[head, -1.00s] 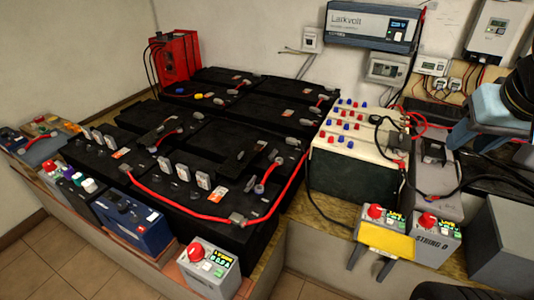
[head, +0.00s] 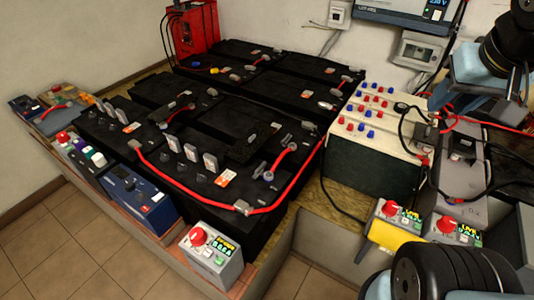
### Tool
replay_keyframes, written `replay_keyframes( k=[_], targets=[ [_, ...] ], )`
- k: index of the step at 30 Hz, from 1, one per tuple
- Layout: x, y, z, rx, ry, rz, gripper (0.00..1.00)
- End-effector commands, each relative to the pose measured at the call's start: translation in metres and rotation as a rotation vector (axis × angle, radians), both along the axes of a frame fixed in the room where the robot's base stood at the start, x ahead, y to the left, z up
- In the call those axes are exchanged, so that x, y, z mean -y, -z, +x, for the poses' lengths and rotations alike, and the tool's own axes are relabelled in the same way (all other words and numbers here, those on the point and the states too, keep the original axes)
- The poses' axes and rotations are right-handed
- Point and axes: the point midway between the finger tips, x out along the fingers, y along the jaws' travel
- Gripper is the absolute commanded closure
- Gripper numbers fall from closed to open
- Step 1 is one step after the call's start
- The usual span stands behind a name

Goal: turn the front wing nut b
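Black batteries stand in rows on the shelf in the head view; the front battery (head: 212,225) is at the near edge. Small grey upright fittings (head: 190,153) and grey terminal parts (head: 268,176) sit on the battery tops. A red cable (head: 179,200) runs along the front battery tops, with a grey clamp-like end (head: 241,207). I cannot make out which small part is wing nut b. Black and pale blue links of my arm show at the right and lower right; my gripper itself is not visible, and nothing of mine touches the batteries.
A grey box with a red knob (head: 215,258) stands at the front edge, beside a blue unit (head: 138,198). A white-topped unit (head: 372,165) and string boxes (head: 389,213) stand to the right. Tiled floor is free at lower left.

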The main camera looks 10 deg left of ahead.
Motion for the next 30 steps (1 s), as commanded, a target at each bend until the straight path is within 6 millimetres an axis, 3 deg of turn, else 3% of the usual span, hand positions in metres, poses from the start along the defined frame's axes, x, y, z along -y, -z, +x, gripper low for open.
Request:
replay_keyframes(
  k=[2,14,23,30],
  targets=[
    [-0.006,0.001,0.010,-0.018,0.004,0.014,0.62],
    [-0.082,0.027,0.094,-0.160,0.074,0.109,0.62],
    [-0.153,0.070,0.147,-0.272,0.149,0.143,0.62],
    [-0.220,0.120,0.174,-0.353,0.217,0.144,0.62]
  ],
)
